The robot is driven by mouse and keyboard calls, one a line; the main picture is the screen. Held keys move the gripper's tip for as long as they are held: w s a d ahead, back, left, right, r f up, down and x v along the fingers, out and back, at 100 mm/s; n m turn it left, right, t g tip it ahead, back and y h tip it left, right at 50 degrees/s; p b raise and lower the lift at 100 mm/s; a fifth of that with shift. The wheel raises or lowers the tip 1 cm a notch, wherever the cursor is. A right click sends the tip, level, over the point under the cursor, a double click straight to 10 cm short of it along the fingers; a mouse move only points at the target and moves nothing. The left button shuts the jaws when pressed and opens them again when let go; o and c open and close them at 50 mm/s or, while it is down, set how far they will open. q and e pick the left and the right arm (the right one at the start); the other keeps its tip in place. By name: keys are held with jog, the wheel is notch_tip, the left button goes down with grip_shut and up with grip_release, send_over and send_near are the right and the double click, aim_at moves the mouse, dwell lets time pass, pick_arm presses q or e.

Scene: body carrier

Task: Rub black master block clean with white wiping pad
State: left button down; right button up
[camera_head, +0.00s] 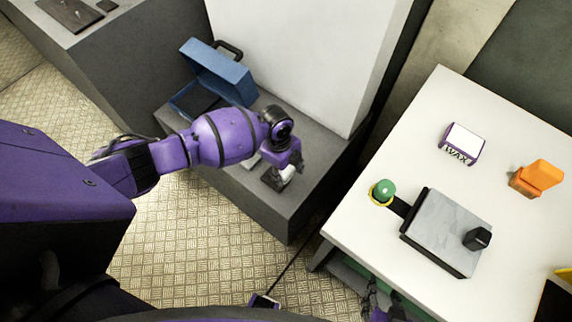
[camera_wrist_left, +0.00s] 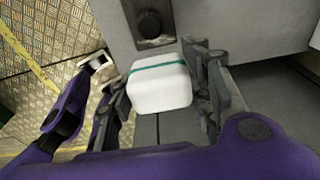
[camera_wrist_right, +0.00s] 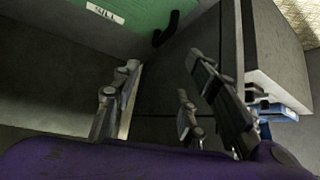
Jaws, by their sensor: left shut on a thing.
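My left gripper (camera_head: 284,168) is over the dark grey bench at the left. In the left wrist view it (camera_wrist_left: 160,95) is shut on the white wiping pad (camera_wrist_left: 160,88), which has a teal stripe. The pad shows small between the fingers in the head view (camera_head: 287,173). A black block (camera_head: 477,238) sits on the grey plate (camera_head: 445,228) on the white table, apart from both grippers. Any dirt on it is too small to tell. My right gripper (camera_wrist_right: 160,100) is open and empty, beside a green thing and dark panels.
An open blue case (camera_head: 218,75) stands on the bench (camera_head: 295,215). The white table (camera_head: 365,235) also holds a purple-and-white labelled box (camera_head: 462,144), an orange object (camera_head: 537,178) and a green knob (camera_head: 383,191). A green panel (camera_wrist_right: 140,12) with a black handle is near my right gripper.

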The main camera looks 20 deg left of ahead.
pick_arm(q)
jog(key=shift+s+f+b, duration=0.2)
jog(key=shift+f+b, duration=0.35)
jog(key=shift+f, duration=0.55)
notch_tip(320, 180, down, 4)
jog(key=shift+f+b, duration=0.1)
jog(key=shift+b, duration=1.1)
jog(key=shift+w+r, duration=0.15)
jog(key=shift+r, duration=0.1)
jog(key=shift+f, duration=0.1)
pick_arm(e)
jog(key=shift+g, duration=0.3)
jog(key=f, duration=0.1)
jog(key=s+f, duration=0.2)
jog(key=f, duration=0.1)
jog(key=shift+d, duration=0.1)
pick_arm(q)
jog(key=shift+f, duration=0.5)
jog(key=shift+w+d+r+b, duration=0.25)
jog(key=shift+w+b, duration=0.15)
jog(key=shift+w, duration=0.15)
pick_arm(e)
jog(key=shift+s+f, duration=0.6)
jog(key=shift+f, duration=0.2)
